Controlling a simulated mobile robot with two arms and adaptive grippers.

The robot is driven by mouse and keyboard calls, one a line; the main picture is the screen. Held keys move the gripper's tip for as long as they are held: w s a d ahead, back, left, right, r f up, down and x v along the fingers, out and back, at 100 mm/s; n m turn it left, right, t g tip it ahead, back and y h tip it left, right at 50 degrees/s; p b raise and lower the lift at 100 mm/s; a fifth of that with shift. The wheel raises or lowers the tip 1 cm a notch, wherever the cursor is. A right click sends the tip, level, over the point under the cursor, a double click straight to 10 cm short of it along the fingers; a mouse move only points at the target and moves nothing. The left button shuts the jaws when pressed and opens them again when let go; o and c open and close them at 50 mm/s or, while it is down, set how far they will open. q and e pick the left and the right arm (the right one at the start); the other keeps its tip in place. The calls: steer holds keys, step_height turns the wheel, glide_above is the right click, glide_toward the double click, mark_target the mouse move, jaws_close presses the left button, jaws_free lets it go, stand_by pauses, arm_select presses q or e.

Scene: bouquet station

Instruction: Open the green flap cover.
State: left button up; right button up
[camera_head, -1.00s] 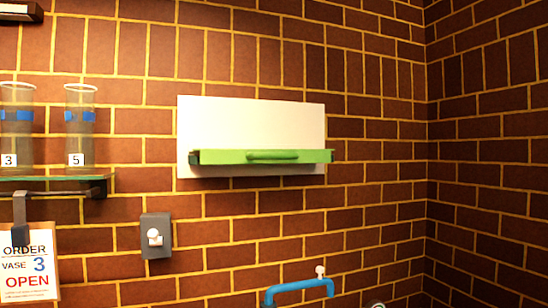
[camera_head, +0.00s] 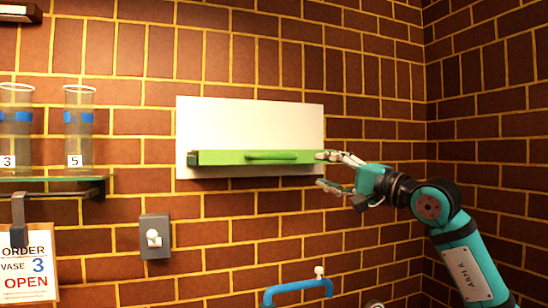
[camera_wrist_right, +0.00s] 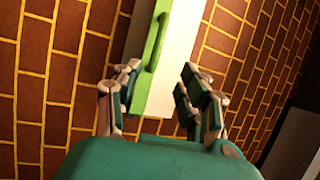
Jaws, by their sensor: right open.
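The green flap cover (camera_head: 225,158) is a long narrow bar with a green handle (camera_head: 271,156) on its front, set on a white wall panel (camera_head: 250,115). My right gripper (camera_head: 322,170) is open and empty at the right end of the flap, its fingers pointing left. In the right wrist view the flap (camera_wrist_right: 146,65) and its handle (camera_wrist_right: 157,42) lie ahead of the open fingers (camera_wrist_right: 155,95), nearer the left finger. I cannot tell whether a finger touches the flap. My left gripper is not in view.
A glass shelf (camera_head: 50,178) at the left holds clear vases (camera_head: 79,125) with blue bands. Below are an order sign (camera_head: 30,262), a grey switch box (camera_head: 155,237) and a blue handle (camera_head: 298,289). The wall around the panel is mostly bare brick.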

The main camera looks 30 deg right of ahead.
mark_target(276, 157)
steer(key=p+x, duration=0.7)
steer(key=x, duration=0.9)
steer(key=shift+w+a+p, duration=0.2)
steer(key=shift+w+p, duration=0.1)
steer(key=shift+w, duration=0.5)
steer(key=shift+f, duration=0.1)
jaws_close()
